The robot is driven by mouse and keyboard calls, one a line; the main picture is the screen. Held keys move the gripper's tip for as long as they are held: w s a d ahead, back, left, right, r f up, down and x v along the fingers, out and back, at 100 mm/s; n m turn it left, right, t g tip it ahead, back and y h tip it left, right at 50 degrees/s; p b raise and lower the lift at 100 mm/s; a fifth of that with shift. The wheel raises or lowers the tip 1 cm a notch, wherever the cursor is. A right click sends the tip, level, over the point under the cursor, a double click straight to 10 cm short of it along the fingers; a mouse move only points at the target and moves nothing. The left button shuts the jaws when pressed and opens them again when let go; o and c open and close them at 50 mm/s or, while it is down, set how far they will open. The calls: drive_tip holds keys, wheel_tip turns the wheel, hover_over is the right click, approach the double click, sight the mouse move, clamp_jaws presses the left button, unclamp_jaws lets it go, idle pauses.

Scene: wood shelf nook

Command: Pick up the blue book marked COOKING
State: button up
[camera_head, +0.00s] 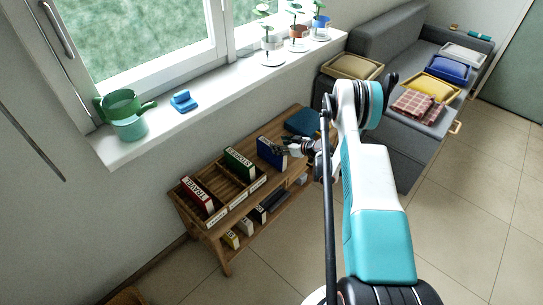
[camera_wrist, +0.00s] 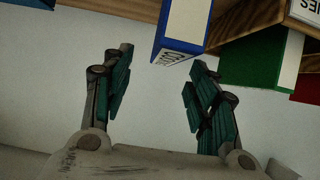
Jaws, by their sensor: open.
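A blue book (camera_head: 268,153) stands upright on top of the wooden shelf unit, near the right end of the divided rack. Its lettering is too small to read in the head view. In the wrist view a blue-covered book (camera_wrist: 181,46) with a white page block shows at the top centre, its end lettering turned and hard to read. My gripper (camera_head: 288,150) is beside the blue book at its right in the head view. In the wrist view my gripper (camera_wrist: 161,68) has its fingers wide apart and empty, with the book's near end close to the right fingertip.
A green book (camera_head: 239,161) and a red book (camera_head: 197,196) stand further left in the rack; the green one also shows in the wrist view (camera_wrist: 250,62). A dark teal item (camera_head: 302,121) lies at the back right of the unit. Several books fill the lower shelf. A windowsill (camera_head: 195,112) runs behind.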

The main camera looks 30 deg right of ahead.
sight(271, 154)
drive_tip(key=shift+w+a+f, duration=0.15)
drive_tip(key=shift+w+f, duration=0.15)
drive_tip(key=shift+w, duration=0.25)
drive_tip(key=b+x, duration=0.1)
drive_tip(key=x, duration=0.2)
drive_tip(key=b+x, duration=0.1)
drive_tip(key=shift+s+a+f+b, duration=0.1)
drive_tip(key=shift+a+f+b, duration=0.25)
drive_tip(key=shift+a+f, duration=0.05)
drive_tip(key=shift+w+a+f, duration=0.1)
drive_tip(key=shift+w, duration=0.3)
drive_tip(key=shift+c, duration=0.5)
clamp_jaws()
